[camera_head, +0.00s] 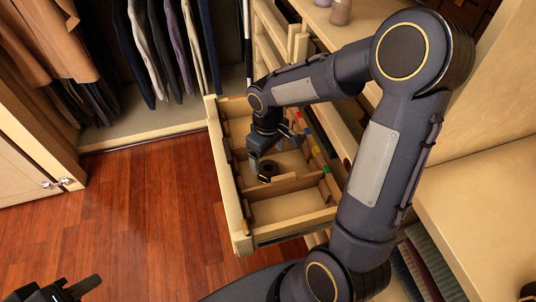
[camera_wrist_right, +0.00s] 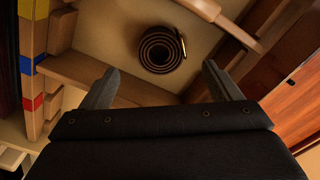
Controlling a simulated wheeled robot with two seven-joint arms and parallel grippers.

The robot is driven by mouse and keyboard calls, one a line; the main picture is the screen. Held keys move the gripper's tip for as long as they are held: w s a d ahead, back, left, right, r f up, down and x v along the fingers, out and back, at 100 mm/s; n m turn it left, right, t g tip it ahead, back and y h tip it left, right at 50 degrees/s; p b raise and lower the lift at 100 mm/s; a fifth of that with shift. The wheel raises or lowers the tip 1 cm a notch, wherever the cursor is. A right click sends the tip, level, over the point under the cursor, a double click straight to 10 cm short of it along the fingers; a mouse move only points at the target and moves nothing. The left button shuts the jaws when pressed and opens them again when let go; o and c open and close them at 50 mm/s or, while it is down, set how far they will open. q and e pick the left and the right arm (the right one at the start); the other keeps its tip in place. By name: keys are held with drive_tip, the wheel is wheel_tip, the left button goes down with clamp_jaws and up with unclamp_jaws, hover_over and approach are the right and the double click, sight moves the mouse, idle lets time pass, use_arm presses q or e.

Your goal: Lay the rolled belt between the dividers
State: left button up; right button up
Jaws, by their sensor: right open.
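The rolled belt (camera_wrist_right: 161,49) is a dark brown coil with a light buckle edge. It lies flat on the drawer floor inside a compartment, with wooden dividers (camera_wrist_right: 120,80) around it. In the head view the belt (camera_head: 268,171) is in the middle part of the open drawer (camera_head: 237,204), close to a cross divider (camera_head: 288,187). My right gripper (camera_wrist_right: 160,84) is open and empty, its fingers apart near the belt and not closed on it. It also shows above the belt in the head view (camera_head: 258,160). My left gripper (camera_head: 72,291) is partly cut off at the bottom left; its opening is unclear.
Colored blocks (camera_head: 313,147) line the drawer's right side. The front compartment (camera_head: 290,207) looks empty. Clothes (camera_head: 165,45) hang at the back left. A bottle (camera_head: 341,11) stands on the counter. The wooden floor (camera_head: 150,210) left of the drawer is clear. My right arm hides part of the drawer.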

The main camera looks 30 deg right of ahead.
sight(268, 167)
use_arm(q)
wheel_tip(268, 167, up, 5)
drive_tip(key=p, duration=0.3)
drive_tip(key=shift+p, duration=0.4)
use_arm(e)
wheel_tip(268, 167, up, 6)
drive_tip(key=shift+r, duration=0.1)
